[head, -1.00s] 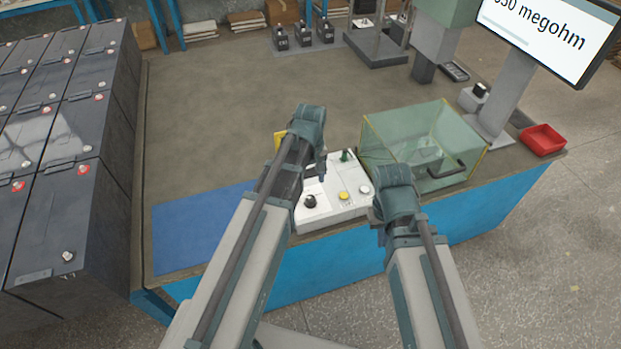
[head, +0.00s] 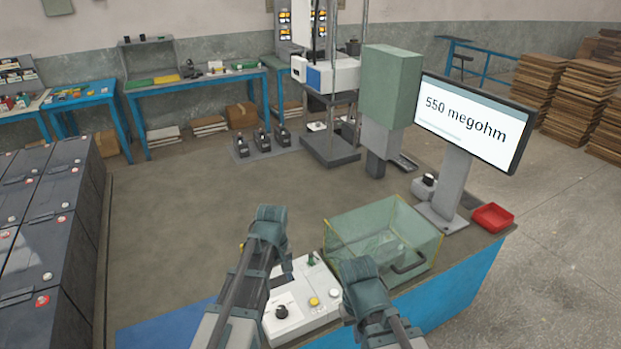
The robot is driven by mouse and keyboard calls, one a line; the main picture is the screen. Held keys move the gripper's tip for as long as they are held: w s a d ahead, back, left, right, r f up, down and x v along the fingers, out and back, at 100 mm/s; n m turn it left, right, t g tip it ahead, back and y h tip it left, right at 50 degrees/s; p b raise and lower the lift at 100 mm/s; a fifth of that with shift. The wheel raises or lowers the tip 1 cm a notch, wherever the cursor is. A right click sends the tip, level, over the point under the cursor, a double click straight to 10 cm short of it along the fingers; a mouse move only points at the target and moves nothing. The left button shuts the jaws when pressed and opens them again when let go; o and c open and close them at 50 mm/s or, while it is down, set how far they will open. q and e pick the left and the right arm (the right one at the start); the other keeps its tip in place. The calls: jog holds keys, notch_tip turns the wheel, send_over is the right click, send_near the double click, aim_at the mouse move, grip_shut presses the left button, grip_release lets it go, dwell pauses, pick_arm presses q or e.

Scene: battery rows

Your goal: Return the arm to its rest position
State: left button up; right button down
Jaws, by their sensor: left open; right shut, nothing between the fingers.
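My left arm comes in from the bottom, and its teal end with the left gripper (head: 279,268) hangs over the near edge of the bench (head: 200,215), beside a white control box (head: 302,290). My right arm's teal end with the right gripper (head: 350,304) is at the box's right side, in front of a clear green case (head: 385,235). The fingers are mostly hidden behind my own arm links. I see nothing held in either gripper. I cannot tell whether either arm touches the box or case.
Dark batteries (head: 50,230) stand in rows at left. A screen (head: 465,125) reading "550 megohm" and a red tray (head: 493,217) are at right. A press-like stand (head: 330,150) and small dark devices (head: 262,140) are at the back. The bench's middle is clear.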

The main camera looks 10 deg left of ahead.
pick_arm(q)
jog(key=s+d+m+y, duration=0.1)
jog(key=s+d+m, duration=0.9)
jog(key=s, duration=0.4)
jog(key=shift+s+d+m, duration=0.15)
jog(key=shift+d+m, duration=0.05)
jog(key=shift+m, duration=0.6)
